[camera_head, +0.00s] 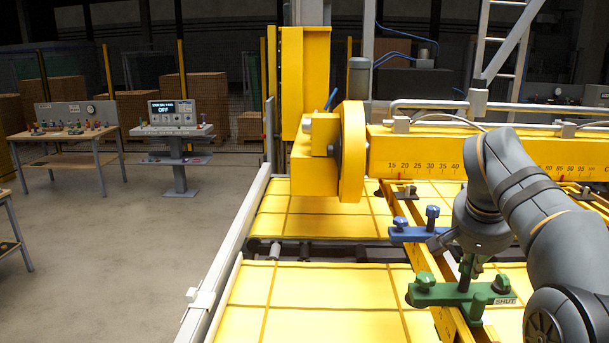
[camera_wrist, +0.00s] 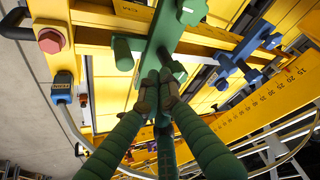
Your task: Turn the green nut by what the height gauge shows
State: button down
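The green clamp (camera_head: 462,293) sits across a yellow arm of the lifter, with green knobs and a tag reading SHUT. One green knob (camera_head: 426,279) stands at its left end and another (camera_head: 502,284) at its right. The clamp shows again in the wrist view (camera_wrist: 158,42). My gripper (camera_head: 466,280) points down at the middle of the clamp. In the wrist view its fingertips (camera_wrist: 159,91) are close together at a green part; whether they grip it is unclear. Which green part is the nut is unclear. I cannot make out a height gauge reading.
A blue clamp (camera_head: 415,233) lies just behind the green one. The yellow beam (camera_head: 375,152) carries a number scale along its side. Yellow sheets (camera_head: 310,292) lie below. A console (camera_head: 174,113) reading OFF and a workbench (camera_head: 70,137) stand at the left, with open floor before them.

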jog(key=shift+w+a+r, duration=0.1)
jog(key=shift+a, duration=0.1)
jog(key=shift+w+a, duration=0.3)
jog(key=shift+a, duration=0.2)
jog(key=shift+w+a, duration=0.2)
jog(key=shift+a, duration=0.1)
jog(key=shift+s+a, duration=0.15)
jog(key=shift+a, duration=0.1)
dwell(0.3)
notch_tip(320, 180, up, 6)
jog(key=p, duration=0.6)
jog(key=c, duration=2.5)
grip_release()
jog(key=shift+c, duration=0.2)
